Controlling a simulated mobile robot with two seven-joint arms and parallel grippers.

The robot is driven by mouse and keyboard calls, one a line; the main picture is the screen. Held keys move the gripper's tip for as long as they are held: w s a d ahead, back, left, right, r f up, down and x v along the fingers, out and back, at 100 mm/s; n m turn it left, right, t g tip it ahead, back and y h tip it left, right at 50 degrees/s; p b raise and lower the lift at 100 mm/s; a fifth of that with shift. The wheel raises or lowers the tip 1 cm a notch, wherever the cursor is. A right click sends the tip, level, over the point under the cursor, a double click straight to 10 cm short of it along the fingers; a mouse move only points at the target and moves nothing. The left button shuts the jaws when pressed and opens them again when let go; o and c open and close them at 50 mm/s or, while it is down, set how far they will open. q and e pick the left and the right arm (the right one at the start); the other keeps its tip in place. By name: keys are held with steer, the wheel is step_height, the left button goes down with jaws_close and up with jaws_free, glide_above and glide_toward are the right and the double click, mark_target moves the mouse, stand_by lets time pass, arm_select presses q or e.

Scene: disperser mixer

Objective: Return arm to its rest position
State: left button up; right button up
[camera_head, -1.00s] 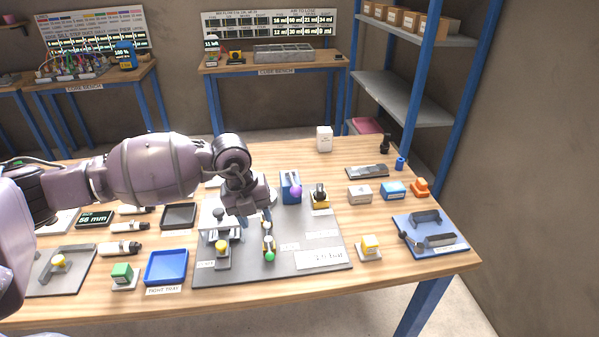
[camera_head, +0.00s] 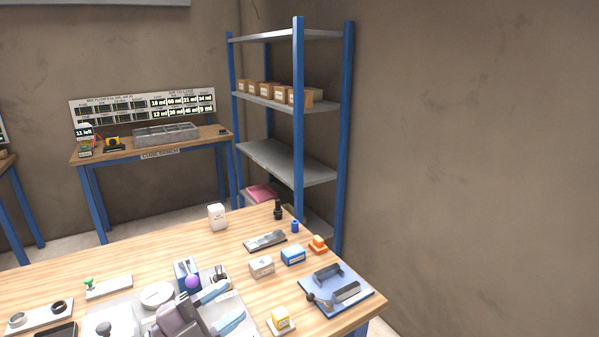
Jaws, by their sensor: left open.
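My left gripper (camera_head: 221,307) shows at the bottom of the head view, over the grey mat (camera_head: 235,299) on the wooden table (camera_head: 120,257). Its two pale blue fingers are spread apart and point right, with nothing seen between them. Most of my left arm is below the picture's edge. A blue block with a purple ball (camera_head: 192,282) is just behind the gripper, and a small dark-topped device (camera_head: 219,274) is close behind the upper finger. My right gripper is not in view.
On the table's right are a blue tray (camera_head: 352,299) with dark parts, a yellow-topped block (camera_head: 280,320), a white box (camera_head: 262,266), a blue box (camera_head: 293,254) and an orange piece (camera_head: 318,243). A white bottle (camera_head: 217,216) stands behind. Blue-framed shelves (camera_head: 290,165) stand beyond.

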arm_select(q)
steer(key=s+a+f+n+t+y, duration=0.1)
steer(key=s+a+f+n+y, duration=0.1)
steer(key=a+f+n+y, duration=0.5)
steer(key=s+a+f+n+t+y, duration=0.1)
steer(key=s+a+f+n+y, duration=0.1)
steer(key=a+n+y, duration=0.8)
steer(key=s+d+f+n+g, duration=0.1)
steer(key=s+f+n+g, duration=0.3)
steer(key=s, duration=0.5)
steer(key=s+f+n+g, duration=0.1)
steer(key=s+f+g, duration=0.6)
steer(key=s, duration=0.2)
steer(key=w+f+t, duration=0.7)
steer(key=f+t, duration=0.1)
steer(key=f, duration=0.1)
steer(key=shift+w+d+f+m+h, duration=0.2)
steer(key=shift+f+m+h, duration=0.2)
